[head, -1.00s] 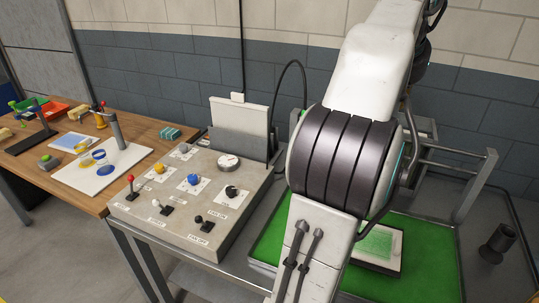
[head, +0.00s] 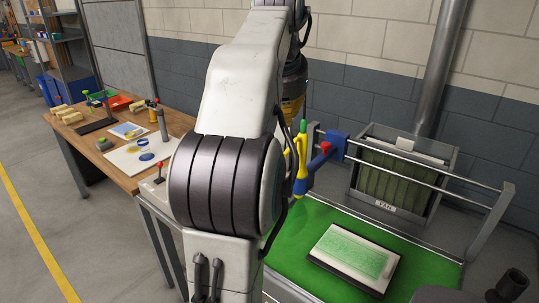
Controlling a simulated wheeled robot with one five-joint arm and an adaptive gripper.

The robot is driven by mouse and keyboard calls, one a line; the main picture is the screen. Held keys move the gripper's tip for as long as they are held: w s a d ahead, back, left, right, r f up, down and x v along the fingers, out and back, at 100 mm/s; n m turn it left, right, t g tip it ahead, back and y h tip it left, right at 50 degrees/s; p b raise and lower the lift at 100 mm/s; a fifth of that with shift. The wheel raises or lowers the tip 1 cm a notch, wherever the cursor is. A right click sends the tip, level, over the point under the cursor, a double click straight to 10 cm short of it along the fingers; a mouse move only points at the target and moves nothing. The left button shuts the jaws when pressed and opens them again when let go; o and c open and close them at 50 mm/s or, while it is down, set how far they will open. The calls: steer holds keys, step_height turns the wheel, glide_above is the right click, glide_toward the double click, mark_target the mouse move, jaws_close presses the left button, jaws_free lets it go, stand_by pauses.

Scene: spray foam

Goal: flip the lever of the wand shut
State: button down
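A yellow wand (head: 302,160) with a green tip stands roughly upright at the left end of the back rail. A blue piece (head: 336,146) and a red piece (head: 325,147) are right beside it; I cannot tell which piece is the lever or how it is set. The dark, orange-banded end section of my arm is just above and behind the wand. My gripper's fingers are hidden behind my arm, so their opening and any contact do not show.
A green bed (head: 310,230) carries a pale framed panel (head: 355,258). A metal rail (head: 420,170) runs behind it, with a grey fan box (head: 400,175) beyond. A wooden bench (head: 110,160) with tools stands left. A dark cylinder (head: 510,285) is at lower right.

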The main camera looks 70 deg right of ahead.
steer(key=shift+w+a+f+m, duration=0.15)
steer(key=shift+a+m, duration=0.1)
steer(key=shift+m, duration=0.35)
stand_by(0.3)
steer(key=s+p+x, duration=0.1)
steer(key=p+x, duration=0.5)
steer(key=x, duration=0.8)
steer(key=shift+w+a, duration=0.25)
steer(key=shift+w, duration=0.2)
steer(key=shift+f, duration=0.15)
steer(key=shift+s+f, duration=0.1)
